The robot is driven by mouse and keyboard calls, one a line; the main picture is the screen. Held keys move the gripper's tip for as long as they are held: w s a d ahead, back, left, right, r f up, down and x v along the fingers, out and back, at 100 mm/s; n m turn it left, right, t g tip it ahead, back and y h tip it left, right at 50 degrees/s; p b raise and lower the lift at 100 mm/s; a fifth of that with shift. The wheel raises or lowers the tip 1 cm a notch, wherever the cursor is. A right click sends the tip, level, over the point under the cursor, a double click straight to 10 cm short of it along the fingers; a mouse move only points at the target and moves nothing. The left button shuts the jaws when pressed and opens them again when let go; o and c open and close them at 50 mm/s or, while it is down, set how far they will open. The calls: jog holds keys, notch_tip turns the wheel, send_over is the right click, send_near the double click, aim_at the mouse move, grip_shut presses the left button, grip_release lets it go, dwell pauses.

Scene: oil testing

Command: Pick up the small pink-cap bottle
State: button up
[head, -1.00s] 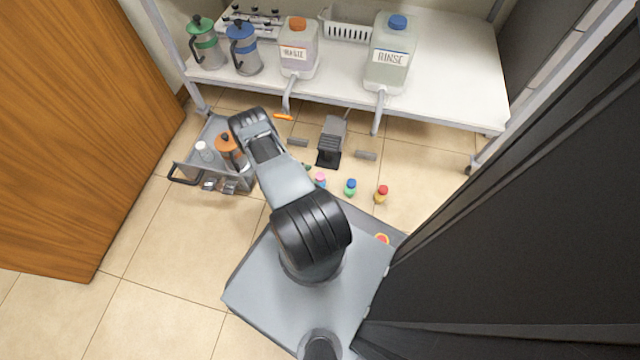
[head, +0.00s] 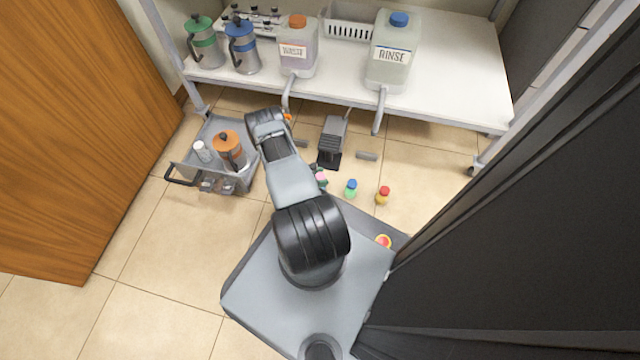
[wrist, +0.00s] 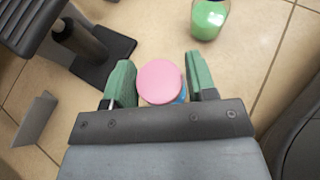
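The small pink-cap bottle (head: 322,178) stands on the tiled floor near the front of my base, partly hidden by my arm in the head view. In the wrist view its round pink cap (wrist: 159,82) is seen from above between the two green fingers of my gripper (wrist: 161,80). A sliver of blue shows at the cap's right side; the rest of the bottle is hidden. The fingers are apart, one on each side. The left finger looks very close to the cap, and a narrow gap shows at the right. I cannot tell whether either finger touches.
A green bottle with a blue cap (head: 351,189) and a yellow bottle with a red cap (head: 383,195) stand to the right. A grey pedal (head: 331,146) is behind. A grey tray cart (head: 247,178) is left, below the white shelf table (head: 455,75).

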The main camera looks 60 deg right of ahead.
grip_shut()
dwell(0.3)
